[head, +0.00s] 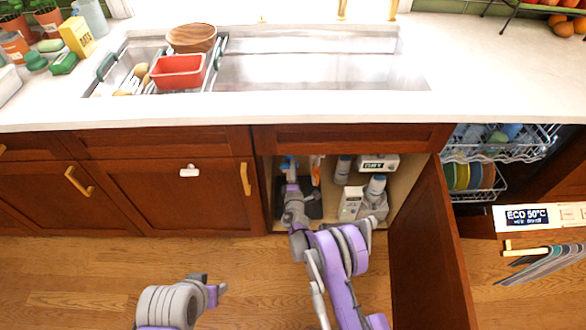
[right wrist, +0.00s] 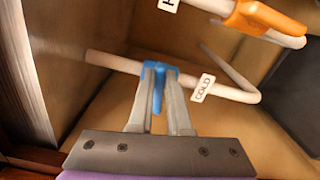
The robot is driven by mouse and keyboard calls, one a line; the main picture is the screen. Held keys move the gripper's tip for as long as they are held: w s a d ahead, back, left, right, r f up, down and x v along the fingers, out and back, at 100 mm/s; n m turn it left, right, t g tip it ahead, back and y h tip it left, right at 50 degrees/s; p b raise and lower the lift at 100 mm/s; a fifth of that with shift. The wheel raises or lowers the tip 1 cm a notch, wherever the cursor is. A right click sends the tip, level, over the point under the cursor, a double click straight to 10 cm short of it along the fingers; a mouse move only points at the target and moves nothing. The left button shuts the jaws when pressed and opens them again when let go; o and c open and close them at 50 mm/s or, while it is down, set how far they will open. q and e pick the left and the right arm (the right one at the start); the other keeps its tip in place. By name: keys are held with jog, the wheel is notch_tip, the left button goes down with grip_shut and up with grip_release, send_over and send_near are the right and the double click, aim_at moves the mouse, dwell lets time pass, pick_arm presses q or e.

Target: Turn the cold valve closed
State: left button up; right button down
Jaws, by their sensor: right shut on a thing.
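The cold valve's blue handle (right wrist: 157,90) sits on a pale pipe (right wrist: 110,62) with a COLD tag (right wrist: 202,88). In the right wrist view my right gripper (right wrist: 160,80) is shut on this handle, one finger on each side. The blue part seems to stick out across the pipe toward my wrist; the fingers hide much of it. In the head view my right gripper (head: 290,175) reaches into the open sink cabinet, with a bit of blue (head: 288,163) at its tip. My left arm is low in the head view; its gripper end (head: 220,288) is unclear.
An orange valve handle (right wrist: 265,18) sits on a neighbouring pipe. Bottles (head: 343,170) and boxes (head: 351,203) stand right of my right gripper inside the cabinet. The open cabinet door (head: 425,250) bounds the right side. An open dishwasher rack (head: 475,175) lies beyond it.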

jog(key=shift+d+f+m, duration=0.1)
jog(key=shift+f+m, duration=0.05)
jog(key=shift+m, duration=0.95)
jog(key=c, duration=0.9)
grip_release()
jog(key=shift+o, duration=0.2)
jog(key=s, duration=1)
jog(key=shift+s+p, duration=0.3)
jog(key=shift+s, duration=0.1)
